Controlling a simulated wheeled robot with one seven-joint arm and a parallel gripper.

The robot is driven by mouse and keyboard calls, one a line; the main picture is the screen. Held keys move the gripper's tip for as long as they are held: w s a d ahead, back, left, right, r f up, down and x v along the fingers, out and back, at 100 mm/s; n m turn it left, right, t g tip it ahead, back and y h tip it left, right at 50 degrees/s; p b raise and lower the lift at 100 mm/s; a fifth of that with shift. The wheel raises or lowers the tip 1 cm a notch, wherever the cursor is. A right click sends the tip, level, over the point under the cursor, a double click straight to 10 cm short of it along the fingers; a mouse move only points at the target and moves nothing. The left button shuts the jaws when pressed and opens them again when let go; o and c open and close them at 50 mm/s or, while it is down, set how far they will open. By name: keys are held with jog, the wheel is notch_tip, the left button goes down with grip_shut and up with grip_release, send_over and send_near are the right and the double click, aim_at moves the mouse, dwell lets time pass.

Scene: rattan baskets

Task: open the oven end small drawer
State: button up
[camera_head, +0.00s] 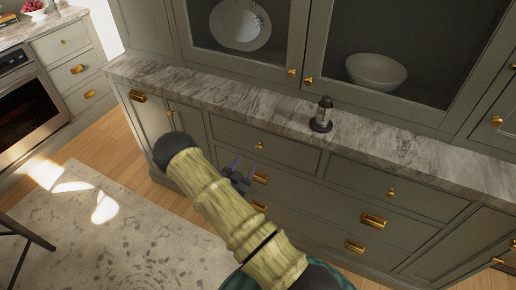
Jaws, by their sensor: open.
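The green cabinet has a row of small top drawers under its stone counter. The left one, nearer the oven (28,110), is a small drawer (285,157) with a round brass knob (259,146). It looks closed, as does the small drawer to its right (410,192). My gripper (240,167) is dark with purplish fingers. It is open and appears empty, in front of the cabinet, below and left of the knob in the picture. My arm hides part of the lower drawers at the left.
A dark lantern-like object (322,114) stands on the stone counter (240,104). Behind glass doors are a plate (240,25) and a white bowl (376,72). A patterned rug (110,235) covers the floor at left. A dark furniture leg (25,260) shows at the left edge.

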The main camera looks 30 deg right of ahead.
aim_at(258, 148)
jog(key=p+x, duration=0.1)
jog(key=x, duration=0.8)
jog(key=shift+w+d, duration=0.15)
jog(key=shift+d, duration=0.2)
jog(key=shift+c, duration=0.2)
